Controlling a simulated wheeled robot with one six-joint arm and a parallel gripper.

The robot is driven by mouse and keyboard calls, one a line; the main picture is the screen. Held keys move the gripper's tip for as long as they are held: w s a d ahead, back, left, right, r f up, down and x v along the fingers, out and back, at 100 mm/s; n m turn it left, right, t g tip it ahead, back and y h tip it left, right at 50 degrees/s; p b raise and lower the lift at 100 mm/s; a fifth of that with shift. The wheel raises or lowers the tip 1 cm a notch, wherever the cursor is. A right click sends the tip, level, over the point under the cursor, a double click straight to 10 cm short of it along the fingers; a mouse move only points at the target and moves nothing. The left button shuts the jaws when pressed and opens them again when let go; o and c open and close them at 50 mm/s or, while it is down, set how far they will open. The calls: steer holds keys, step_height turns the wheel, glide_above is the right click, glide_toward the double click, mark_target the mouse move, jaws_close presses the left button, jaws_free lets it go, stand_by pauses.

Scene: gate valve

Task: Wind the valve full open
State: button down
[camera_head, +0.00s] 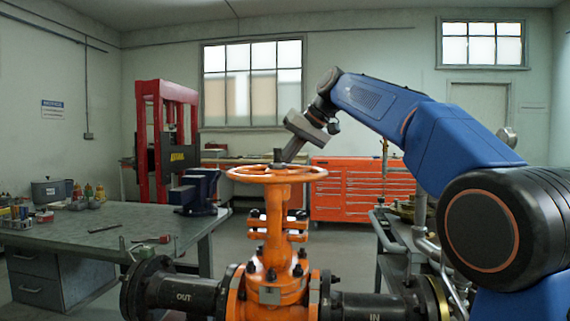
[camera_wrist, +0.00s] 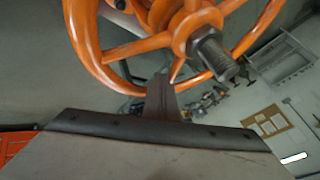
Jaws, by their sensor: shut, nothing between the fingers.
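The gate valve (camera_head: 277,228) is orange and stands upright at the centre of the head view, between black pipes marked OUT and IN. Its orange handwheel (camera_head: 302,177) lies level on top. In the wrist view the handwheel (camera_wrist: 86,42) fills the upper part, with spokes and a hub carrying a grey threaded stem (camera_wrist: 212,52). My gripper (camera_head: 285,159) points down at the wheel beside the stem. In the wrist view my gripper (camera_wrist: 163,80) is shut and empty, its fingertips overlapping the rim near a spoke. I cannot tell whether they touch it.
A workbench (camera_head: 60,227) with a blue vise (camera_head: 195,190) and small tools stands at left. A red press (camera_head: 165,135) and an orange tool cabinet (camera_head: 360,190) stand behind. Another table with metal parts is at right, partly behind my arm. The air above the wheel's left side is clear.

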steer(key=v, duration=1.7)
steer(key=shift+s+d, duration=0.2)
